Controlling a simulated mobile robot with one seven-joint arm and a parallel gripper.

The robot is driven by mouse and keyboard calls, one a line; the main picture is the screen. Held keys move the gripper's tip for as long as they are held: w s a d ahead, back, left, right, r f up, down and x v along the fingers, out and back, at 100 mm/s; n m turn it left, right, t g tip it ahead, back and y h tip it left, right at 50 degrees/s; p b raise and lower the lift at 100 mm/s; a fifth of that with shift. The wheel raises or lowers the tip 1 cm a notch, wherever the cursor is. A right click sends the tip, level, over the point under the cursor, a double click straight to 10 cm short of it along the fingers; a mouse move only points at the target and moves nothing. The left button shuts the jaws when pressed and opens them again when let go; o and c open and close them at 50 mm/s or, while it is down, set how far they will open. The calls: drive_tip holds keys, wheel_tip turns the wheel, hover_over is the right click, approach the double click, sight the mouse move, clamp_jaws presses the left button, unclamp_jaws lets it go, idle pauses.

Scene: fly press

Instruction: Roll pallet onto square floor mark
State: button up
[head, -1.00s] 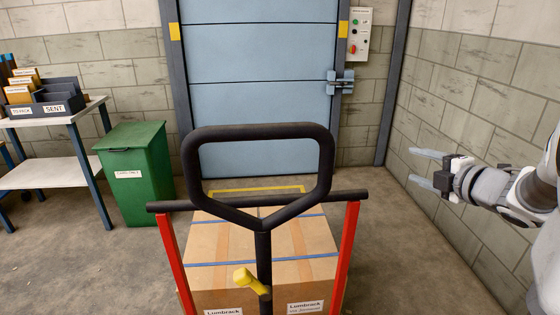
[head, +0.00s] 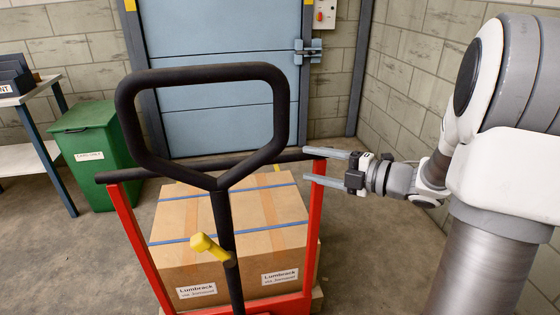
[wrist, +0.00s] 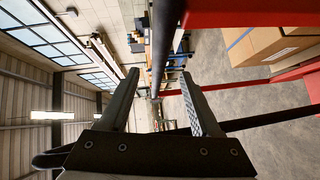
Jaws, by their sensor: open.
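A red-framed pallet truck with a black loop handle (head: 281,110) stands right in front of me. It carries a cardboard box stack (head: 180,262) with blue straps, and the pallet (head: 317,298) shows only as a sliver at lower right. The yellow floor mark (head: 277,168) is almost wholly hidden behind the truck. My gripper (head: 306,166) is open at the right end of the truck's black crossbar (head: 135,174), by the top of the red post. In the wrist view the black bar (wrist: 162,45) appears between the open fingers (wrist: 160,90); contact is unclear.
A blue door (head: 220,100) with a latch is in the back wall. A green bin (head: 95,165) and a table (head: 55,150) stand at left. A control box (head: 325,14) hangs right of the door. A block wall closes the right side; bare floor lies before it.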

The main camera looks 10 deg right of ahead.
sight(287, 159)
drive_tip(key=b+x, duration=0.1)
drive_tip(key=x, duration=0.8)
drive_tip(key=shift+w, duration=0.15)
clamp_jaws()
idle(1.0)
